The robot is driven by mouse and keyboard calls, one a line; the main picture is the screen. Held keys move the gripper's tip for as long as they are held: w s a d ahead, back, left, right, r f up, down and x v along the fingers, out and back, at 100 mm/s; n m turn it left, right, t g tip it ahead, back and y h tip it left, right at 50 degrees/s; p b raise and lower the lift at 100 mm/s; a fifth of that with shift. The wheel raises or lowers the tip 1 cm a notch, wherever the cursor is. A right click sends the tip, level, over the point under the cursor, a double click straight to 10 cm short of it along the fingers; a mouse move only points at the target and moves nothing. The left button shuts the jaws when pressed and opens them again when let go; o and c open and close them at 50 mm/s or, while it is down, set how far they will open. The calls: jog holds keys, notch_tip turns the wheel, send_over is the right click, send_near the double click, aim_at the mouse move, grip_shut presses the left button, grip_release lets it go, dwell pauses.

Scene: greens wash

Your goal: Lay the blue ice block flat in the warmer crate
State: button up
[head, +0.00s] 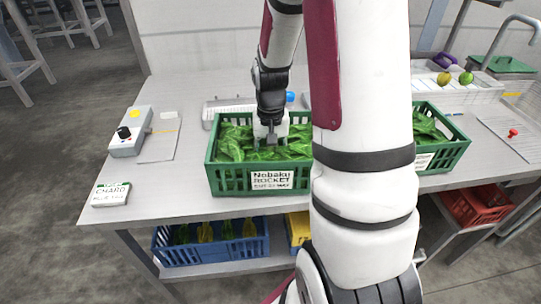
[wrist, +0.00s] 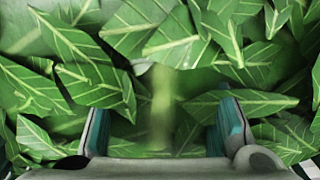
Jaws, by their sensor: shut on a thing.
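My gripper (head: 270,139) points down into the left green crate (head: 227,183), which is full of green leaves and labelled "Nobaku Rocket". In the wrist view its two fingers (wrist: 165,128) stand apart, with a blurred green leaf (wrist: 162,105) with a pale midrib between them; it appears to be shut on this leaf. A second green crate (head: 450,153) of leaves stands to the right, partly hidden by my arm. I cannot tell which crate is warmer. A small blue thing (head: 290,97) shows behind the left crate; I cannot tell whether it is the ice block.
A blue crate (head: 208,258) and a red crate (head: 476,208) sit below. A paper with a red pin (head: 512,133) lies at right.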

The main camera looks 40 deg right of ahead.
aim_at(270, 158)
jog(key=o, duration=1.2)
jog(key=shift+f, duration=0.15)
jog(key=shift+o, duration=0.2)
notch_tip(270, 158, up, 12)
jog(key=s+a+r+n+t, duration=0.1)
jog(key=s+a+r+n, duration=0.15)
jog(key=a+r, duration=0.3)
jog(key=s+a+r+n+t, duration=0.1)
jog(key=s+a+r+n, duration=0.1)
jog(key=s+a+r, duration=0.3)
jog(key=s+a+n+t, duration=0.1)
jog(key=s+a+n, duration=0.2)
jog(key=s+a, duration=0.4)
jog(key=shift+s+a+t+p, duration=0.35)
jog(key=shift+s+t+p, duration=0.1)
jog(key=shift+s, duration=0.8)
jog(key=shift+r+n, duration=0.1)
jog(key=shift+n, duration=0.15)
